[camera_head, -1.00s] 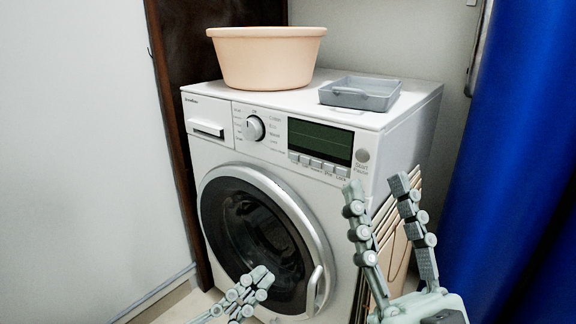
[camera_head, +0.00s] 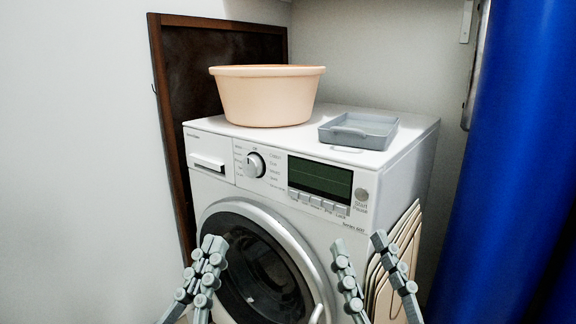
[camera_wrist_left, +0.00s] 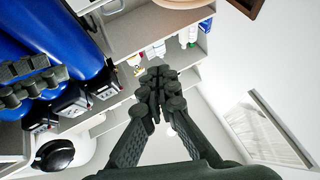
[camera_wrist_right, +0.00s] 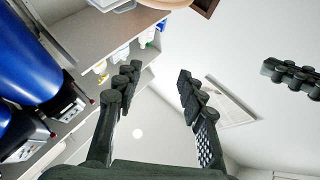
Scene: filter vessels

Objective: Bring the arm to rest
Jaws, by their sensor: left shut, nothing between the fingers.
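My left gripper (camera_head: 208,268) stands upright in front of the washing machine door at the lower left of the head view. Its fingertips meet and nothing is between them; the left wrist view shows the closed fingers (camera_wrist_left: 155,90) too. My right gripper (camera_head: 366,258) stands upright in front of the machine's right side. Its fingers are spread and empty, and the right wrist view shows the gap (camera_wrist_right: 155,80). The washing machine (camera_head: 270,190) is white with a round dark door, which looks shut. Both forearms are cut off by the lower edge of the head view.
A peach basin (camera_head: 266,98) and a grey tray (camera_head: 358,131) stand on the machine's top. Beige folded boards (camera_head: 396,272) lean at its right side. Large blue cylinders (camera_head: 505,160) stand at the right. Shelves with bottles (camera_wrist_left: 158,48) show in the wrist views.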

